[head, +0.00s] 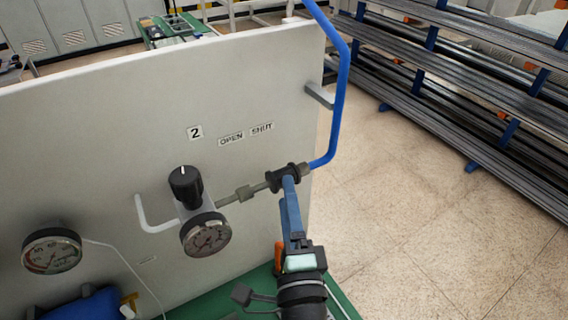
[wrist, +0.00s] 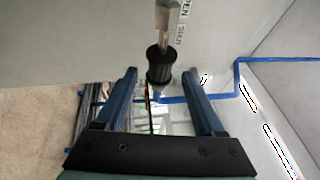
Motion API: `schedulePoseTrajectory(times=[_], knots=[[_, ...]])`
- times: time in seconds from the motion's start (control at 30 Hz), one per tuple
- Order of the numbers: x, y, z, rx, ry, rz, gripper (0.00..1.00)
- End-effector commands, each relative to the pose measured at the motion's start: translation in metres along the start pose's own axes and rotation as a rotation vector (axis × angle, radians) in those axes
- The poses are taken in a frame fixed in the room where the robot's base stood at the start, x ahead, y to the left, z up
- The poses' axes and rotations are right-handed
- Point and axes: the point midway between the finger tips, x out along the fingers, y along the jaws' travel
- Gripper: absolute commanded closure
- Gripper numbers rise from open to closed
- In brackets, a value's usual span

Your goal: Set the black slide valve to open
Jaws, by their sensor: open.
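The black slide valve (head: 284,177) sits on a grey pipe in front of a pale panel, at the end by the blue hose. In the head view it lies below and to the right of the SHUT label (head: 262,128); the OPEN label (head: 231,139) is further left. My gripper (head: 289,186) reaches up to the valve from below, its near finger covering part of it. In the wrist view the black valve (wrist: 159,64) appears between the tips of the open blue fingers (wrist: 160,74), with a visible gap on each side. I cannot tell its exact depth between them.
A black regulator knob (head: 185,186) and a gauge (head: 206,235) stand left of the valve, with another gauge (head: 52,250) at far left. The blue hose (head: 340,100) rises beside the panel's right edge. Open floor and a pipe rack (head: 470,100) lie to the right.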

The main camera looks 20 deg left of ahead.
Motion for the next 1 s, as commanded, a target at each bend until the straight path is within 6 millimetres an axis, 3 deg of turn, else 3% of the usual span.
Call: schedulePoseTrajectory(times=[0.1, 0.3, 0.7, 1.0], knots=[[0.023, -0.004, 0.001, -0.001, -0.002, -0.001, 0.3], [0.046, -0.001, 0.001, 0.0, -0.002, 0.0, 0.3], [0.052, 0.0, 0.001, -0.001, -0.001, 0.0, 0.3], [0.052, 0.0, 0.0, -0.001, -0.001, 0.0, 0.82]])
